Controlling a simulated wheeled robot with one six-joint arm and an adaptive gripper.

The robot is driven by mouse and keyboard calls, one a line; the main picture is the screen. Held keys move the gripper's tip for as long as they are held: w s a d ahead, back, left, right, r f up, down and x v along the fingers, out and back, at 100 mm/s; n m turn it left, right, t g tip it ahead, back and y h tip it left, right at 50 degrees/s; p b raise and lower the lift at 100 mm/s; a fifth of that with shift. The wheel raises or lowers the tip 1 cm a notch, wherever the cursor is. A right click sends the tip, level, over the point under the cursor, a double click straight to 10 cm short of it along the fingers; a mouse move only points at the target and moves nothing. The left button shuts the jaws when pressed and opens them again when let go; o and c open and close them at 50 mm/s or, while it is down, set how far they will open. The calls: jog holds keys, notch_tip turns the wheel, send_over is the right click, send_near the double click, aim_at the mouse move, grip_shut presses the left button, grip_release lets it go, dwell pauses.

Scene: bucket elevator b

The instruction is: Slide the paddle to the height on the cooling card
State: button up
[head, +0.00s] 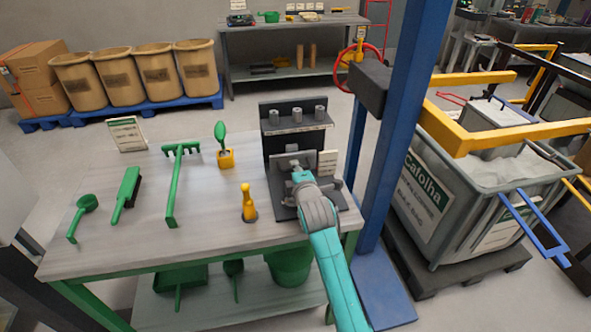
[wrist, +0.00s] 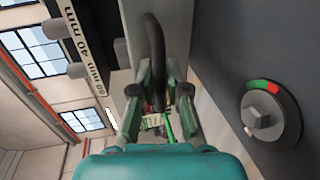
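My gripper (head: 296,172) is at the dark grey stand (head: 276,150) at the back right of the bench. In the wrist view my gripper (wrist: 158,85) has its two green fingers on either side of a dark curved bar (wrist: 155,45), perhaps the paddle's handle. I cannot tell whether they touch it. A pale scale strip (wrist: 85,45) reads 40 mm and 60 mm. A white card with a green header (head: 126,134) stands at the bench's back left. A smaller card (head: 328,162) is beside the stand. Neither card's text is readable.
A knob with a red and green arc (wrist: 265,110) is at the right in the wrist view. Green tools, including a rake (head: 177,180), and a yellow-handled tool (head: 249,203) are on the bench (head: 140,235). A blue post (head: 395,130) rises close right of my arm.

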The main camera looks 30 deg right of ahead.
grip_shut()
notch_tip(320, 180, up, 2)
jog(key=shift+r, duration=0.1)
jog(key=o, duration=0.7)
grip_release()
jog(key=shift+s, duration=0.1)
jog(key=v, duration=1.1)
jog(key=shift+s+a, duration=0.15)
jog(key=shift+s, duration=0.25)
